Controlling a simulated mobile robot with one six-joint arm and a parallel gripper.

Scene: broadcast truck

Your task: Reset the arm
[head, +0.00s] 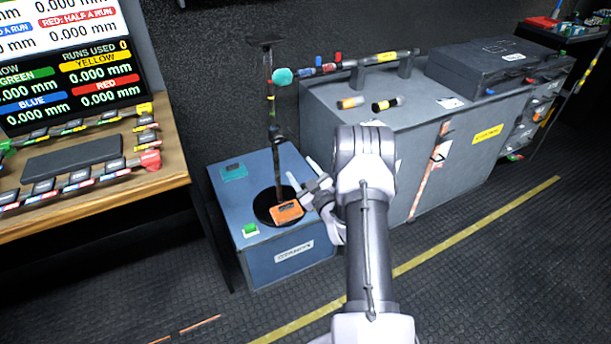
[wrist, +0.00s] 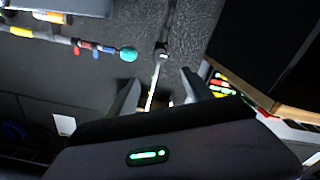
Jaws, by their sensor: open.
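My gripper (head: 307,180) is at the right side of a thin dark upright post (head: 274,125), close to its lower part. The post stands on a black round base on a blue-grey box (head: 290,265). In the wrist view the gripper's two fingers (wrist: 160,84) are apart, and the post (wrist: 162,50) shows beyond and between them; I cannot tell whether they touch it. A banded horizontal rod (head: 345,65) with a teal ball (head: 282,76) at its left end reaches toward the post. The ball also shows in the wrist view (wrist: 128,54).
The box top carries an orange block (head: 286,212), a green button (head: 250,229) and a teal plate (head: 234,172). A large grey case (head: 430,125) stands right of the post. A wooden desk (head: 165,180) with screens is at left. The floor at right is clear.

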